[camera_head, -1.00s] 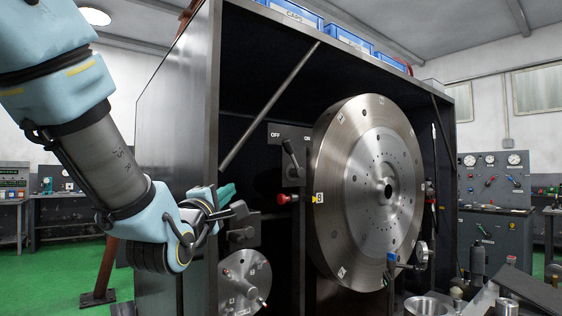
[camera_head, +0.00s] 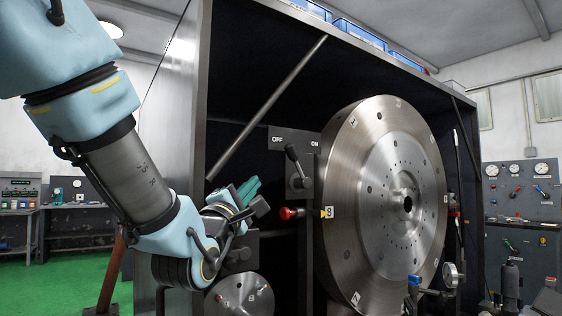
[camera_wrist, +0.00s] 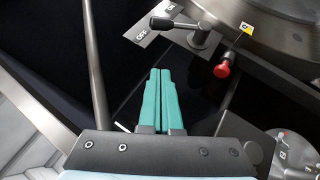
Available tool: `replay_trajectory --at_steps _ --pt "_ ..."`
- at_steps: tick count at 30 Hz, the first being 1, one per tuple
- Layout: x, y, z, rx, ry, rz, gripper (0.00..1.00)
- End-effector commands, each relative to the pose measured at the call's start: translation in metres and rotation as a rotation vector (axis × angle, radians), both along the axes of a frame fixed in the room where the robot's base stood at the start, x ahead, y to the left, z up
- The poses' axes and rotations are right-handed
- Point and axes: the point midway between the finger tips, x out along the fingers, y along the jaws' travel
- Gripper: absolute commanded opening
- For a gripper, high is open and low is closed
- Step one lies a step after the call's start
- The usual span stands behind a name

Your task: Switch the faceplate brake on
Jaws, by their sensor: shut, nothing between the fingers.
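The brake lever (camera_head: 293,160) has a dark knob and sits on a grey block under a plate (camera_head: 293,139) marked OFF and ON. Its knob leans up and left, toward the OFF side. It also shows in the wrist view (camera_wrist: 180,26), ahead and to the right of my fingers. The big round steel faceplate (camera_head: 345,220) stands just right of the lever. My gripper (camera_head: 252,186) is left of and a little below the lever, apart from it. In the wrist view its green fingers (camera_wrist: 160,75) are together with nothing between them.
A red knob (camera_head: 287,213) sticks out below the lever. A smaller numbered disc (camera_head: 240,297) is below my gripper. A slanted rod (camera_head: 268,107) crosses the cabinet's upper left. The cabinet's left edge post (camera_head: 200,120) stands close to my arm.

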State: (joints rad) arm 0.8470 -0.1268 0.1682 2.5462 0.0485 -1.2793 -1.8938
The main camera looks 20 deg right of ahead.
Motion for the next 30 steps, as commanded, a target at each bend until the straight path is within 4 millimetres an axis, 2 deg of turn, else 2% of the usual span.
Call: replay_trajectory --at_steps 13,24,30 --pt "0.017 -0.015 0.016 0.005 0.003 0.001 0.0" --pt "0.07 -0.062 0.047 0.002 -0.001 0.001 0.0" --pt "0.066 -0.086 0.059 0.001 0.0 -0.002 0.0"
